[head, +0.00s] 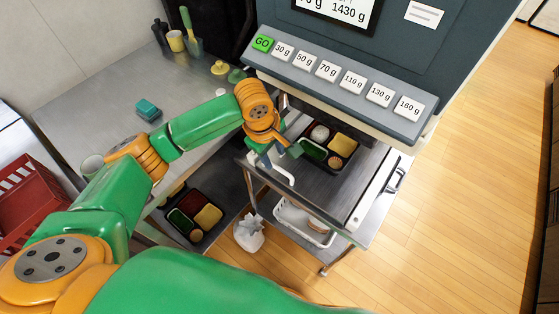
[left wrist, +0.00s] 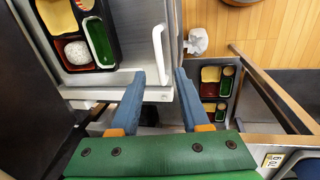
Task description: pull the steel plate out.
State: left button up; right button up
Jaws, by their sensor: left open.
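The steel plate (head: 336,190) is a flat grey sheet under the dispensing machine, with a bento tray (head: 312,152) on it. A white handle (head: 278,172) is at its left edge. The plate (left wrist: 138,30) and the white handle (left wrist: 159,50) also show in the left wrist view. My left gripper (head: 271,157) is at the handle's side of the plate. In the left wrist view my left gripper (left wrist: 160,73) is open, its blue fingers apart on either side of the handle's near end. I cannot tell whether they touch it. My right gripper is not in view.
The machine's button panel (head: 340,82) overhangs the plate. A steel counter (head: 105,95) lies left, with a teal block (head: 148,110). Another bento tray (head: 194,214) sits on a lower shelf. A white basket (head: 300,222) is below the plate. Wooden floor (head: 455,190) is clear at right.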

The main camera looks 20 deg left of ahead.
aim_at(277, 167)
pick_arm(q)
jog(key=x, duration=0.7)
jog(key=shift+w+a+b, duration=0.2)
jog(key=shift+a+b, duration=0.1)
jog(key=shift+r, duration=0.1)
grip_shut()
dwell(0.8)
